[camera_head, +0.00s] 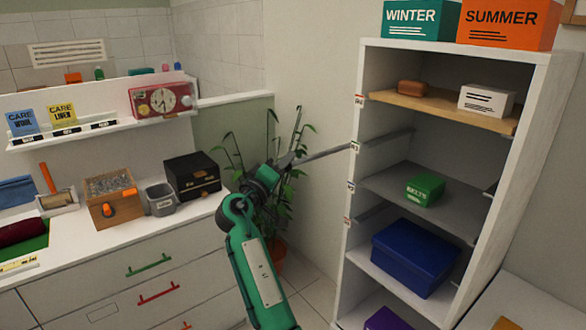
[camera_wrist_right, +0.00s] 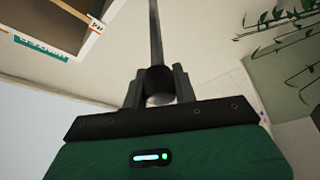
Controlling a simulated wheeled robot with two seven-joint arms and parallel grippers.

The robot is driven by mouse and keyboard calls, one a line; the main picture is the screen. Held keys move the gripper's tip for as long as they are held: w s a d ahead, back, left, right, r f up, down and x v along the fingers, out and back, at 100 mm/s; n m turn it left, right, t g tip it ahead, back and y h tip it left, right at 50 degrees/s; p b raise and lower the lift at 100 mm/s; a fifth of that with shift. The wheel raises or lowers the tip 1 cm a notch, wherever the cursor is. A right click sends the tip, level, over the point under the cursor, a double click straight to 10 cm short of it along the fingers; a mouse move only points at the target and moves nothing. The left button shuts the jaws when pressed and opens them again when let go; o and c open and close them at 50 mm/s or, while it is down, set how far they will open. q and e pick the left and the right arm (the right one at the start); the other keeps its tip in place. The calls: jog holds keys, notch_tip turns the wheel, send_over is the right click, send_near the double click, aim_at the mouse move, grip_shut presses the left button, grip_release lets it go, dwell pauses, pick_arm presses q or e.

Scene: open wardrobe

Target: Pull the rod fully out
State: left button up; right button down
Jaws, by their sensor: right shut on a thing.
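The rod (camera_head: 322,153) is a thin grey bar that runs from my right gripper to the left front edge of the open white wardrobe (camera_head: 354,190), near a small label. Whether its far end is still inside there is not clear. My right gripper (camera_head: 284,162) is left of the wardrobe, in front of the plant, and shut on the rod's near end. In the right wrist view the dark fingers (camera_wrist_right: 158,90) close around a round dark end piece, and the rod (camera_wrist_right: 154,35) runs straight away from them. My left gripper is not in view.
A potted plant (camera_head: 300,145) stands behind my right gripper. A drawer counter (camera_head: 120,245) with a wooden box (camera_head: 112,205) and black box (camera_head: 192,176) is on the left. Wardrobe shelves hold a green box (camera_head: 425,189) and blue box (camera_head: 414,256).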

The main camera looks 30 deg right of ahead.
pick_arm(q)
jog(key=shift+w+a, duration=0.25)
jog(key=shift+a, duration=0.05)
pick_arm(e)
jog(key=shift+a+f, duration=0.1)
jog(key=shift+f, duration=0.05)
jog(key=c, duration=1.4)
grip_release()
jog(key=o, duration=0.3)
jog(key=shift+a, duration=0.1)
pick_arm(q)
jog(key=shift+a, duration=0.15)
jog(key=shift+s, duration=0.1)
pick_arm(e)
jog(key=shift+s+a, duration=0.1)
jog(key=shift+a, duration=0.05)
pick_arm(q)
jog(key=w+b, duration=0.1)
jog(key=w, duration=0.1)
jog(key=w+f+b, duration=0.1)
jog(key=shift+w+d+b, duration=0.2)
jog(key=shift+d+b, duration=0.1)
pick_arm(e)
jog(key=v, duration=0.7)
